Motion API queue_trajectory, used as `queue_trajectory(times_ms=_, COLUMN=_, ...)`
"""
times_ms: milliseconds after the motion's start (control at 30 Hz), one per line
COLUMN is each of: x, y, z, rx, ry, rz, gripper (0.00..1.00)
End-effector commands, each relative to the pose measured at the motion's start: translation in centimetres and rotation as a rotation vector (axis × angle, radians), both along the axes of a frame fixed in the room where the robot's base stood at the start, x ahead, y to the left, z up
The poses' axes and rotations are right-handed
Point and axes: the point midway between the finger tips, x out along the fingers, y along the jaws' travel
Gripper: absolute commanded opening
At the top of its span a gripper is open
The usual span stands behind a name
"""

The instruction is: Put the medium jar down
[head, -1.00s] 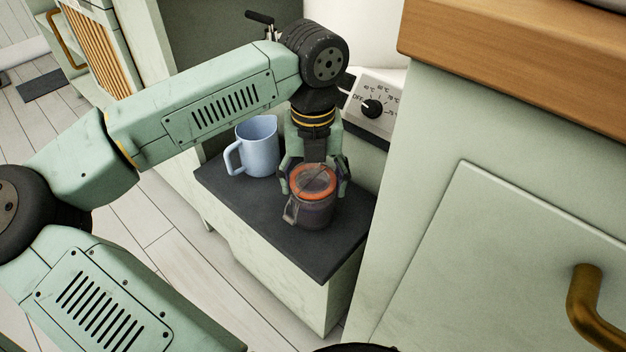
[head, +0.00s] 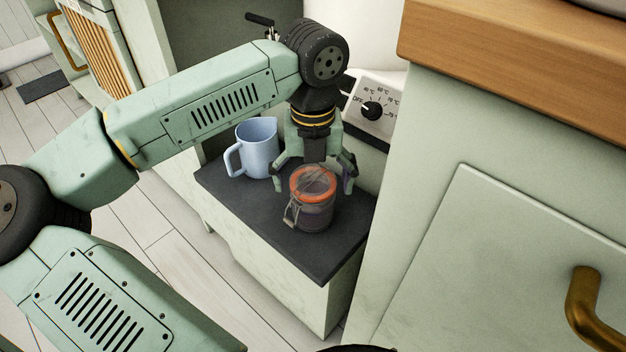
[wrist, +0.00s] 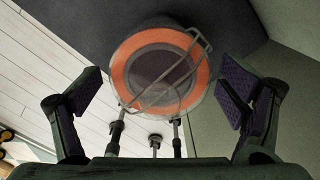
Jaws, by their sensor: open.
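The medium jar (head: 312,212) is a clear glass jar with an orange ring at its lid and a wire clasp. It stands upright on the dark countertop (head: 322,254) of a low cabinet. My gripper (head: 313,182) is open around the top of the jar, with a finger on each side and a gap to each. In the wrist view the jar's lid (wrist: 160,72) shows from above, between and ahead of the spread fingers of my gripper (wrist: 163,98).
A light blue pitcher (head: 257,147) stands behind and left of the jar on the same top. A white appliance with a dial (head: 372,109) is behind. A taller green cabinet (head: 480,240) closes off the right side. The counter's front edge is near the jar.

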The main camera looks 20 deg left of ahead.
Motion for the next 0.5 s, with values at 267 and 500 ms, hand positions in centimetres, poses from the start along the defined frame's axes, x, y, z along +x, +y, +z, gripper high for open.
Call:
queue_trajectory(times_ms=267, x=0.1, y=0.0, z=6.1, rx=0.003, ry=-0.003, rz=0.001, gripper=0.9)
queue_trajectory(times_ms=500, x=0.1, y=0.1, z=10.3, rx=0.003, ry=-0.002, rz=0.001, gripper=0.9)
